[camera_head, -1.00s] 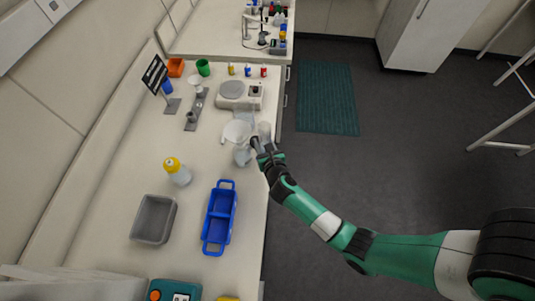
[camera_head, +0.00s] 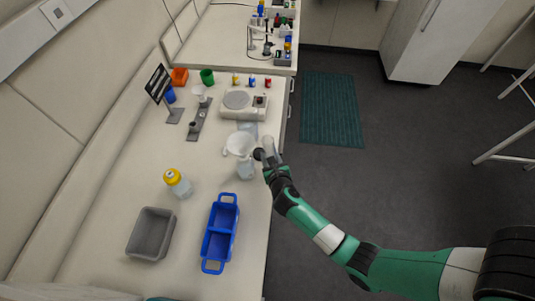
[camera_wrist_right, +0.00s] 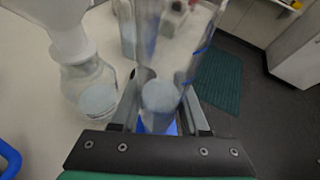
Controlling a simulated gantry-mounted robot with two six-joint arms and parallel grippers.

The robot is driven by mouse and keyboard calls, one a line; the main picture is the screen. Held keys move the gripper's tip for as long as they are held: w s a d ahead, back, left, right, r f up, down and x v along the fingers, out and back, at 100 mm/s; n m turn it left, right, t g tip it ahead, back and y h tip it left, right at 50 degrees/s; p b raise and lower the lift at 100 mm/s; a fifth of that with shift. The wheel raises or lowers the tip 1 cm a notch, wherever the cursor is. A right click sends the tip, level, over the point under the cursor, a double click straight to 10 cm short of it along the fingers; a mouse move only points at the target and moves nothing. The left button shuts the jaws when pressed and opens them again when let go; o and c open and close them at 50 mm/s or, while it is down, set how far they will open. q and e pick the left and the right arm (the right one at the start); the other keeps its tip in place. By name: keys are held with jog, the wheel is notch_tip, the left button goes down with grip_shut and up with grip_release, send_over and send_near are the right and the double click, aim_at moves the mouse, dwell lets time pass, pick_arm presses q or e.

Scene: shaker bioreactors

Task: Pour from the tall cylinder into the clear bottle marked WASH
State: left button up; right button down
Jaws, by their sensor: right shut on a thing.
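My right gripper (camera_wrist_right: 160,118) is shut on the tall clear cylinder (camera_wrist_right: 165,60), which has a blue base and pale liquid low inside. In the head view the cylinder (camera_head: 268,147) stands up from my right gripper (camera_head: 268,162) at the bench's right edge. A clear bottle (camera_head: 246,171) stands just left of it with a white funnel (camera_head: 240,144) in its mouth. In the right wrist view the bottle (camera_wrist_right: 88,85) holds some pale liquid, and the funnel (camera_wrist_right: 55,20) is cut by the frame. The lettering on the bottle is not legible. My left gripper is out of view.
A blue two-part carrier (camera_head: 220,233), a grey bin (camera_head: 151,234) and a yellow-capped bottle (camera_head: 178,183) stand nearer on the bench. A balance-like device (camera_head: 243,105) and a clear vessel (camera_head: 249,129) stand behind the funnel. The bench drops off right of the gripper.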

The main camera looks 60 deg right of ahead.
jog(key=shift+s+d+f+b, duration=0.1)
jog(key=shift+s+f+b, duration=0.15)
jog(key=shift+f, duration=0.4)
jog(key=shift+s+d+r+p, duration=0.15)
jog(key=shift+r+p, duration=0.25)
jog(key=shift+p, duration=0.15)
jog(key=shift+s+d+r+n+g+h+p, duration=0.15)
jog(key=shift+s+d+r+n+g+p, duration=0.1)
jog(key=shift+s+n+g+p, duration=0.25)
jog(key=shift+s+d+r+n+g+h+p, duration=0.1)
jog(key=shift+s+d+n+g+h+p, duration=0.15)
jog(key=shift+s+p, duration=0.3)
jog(key=s+d+r+n+g+h+p, duration=0.1)
jog(key=s+r+n+g+h+p, duration=0.2)
jog(key=r+n+g+p, duration=0.3)
notch_tip(320, 180, up, 4)
jog(key=p, duration=0.3)
jog(key=shift+d+f, duration=0.15)
jog(key=shift+d, duration=0.25)
jog(key=shift+w+r+n+g+h+p, duration=0.1)
jog(key=shift+r+n+g+h+p, duration=0.15)
jog(key=shift+r+n+h+p, duration=0.5)
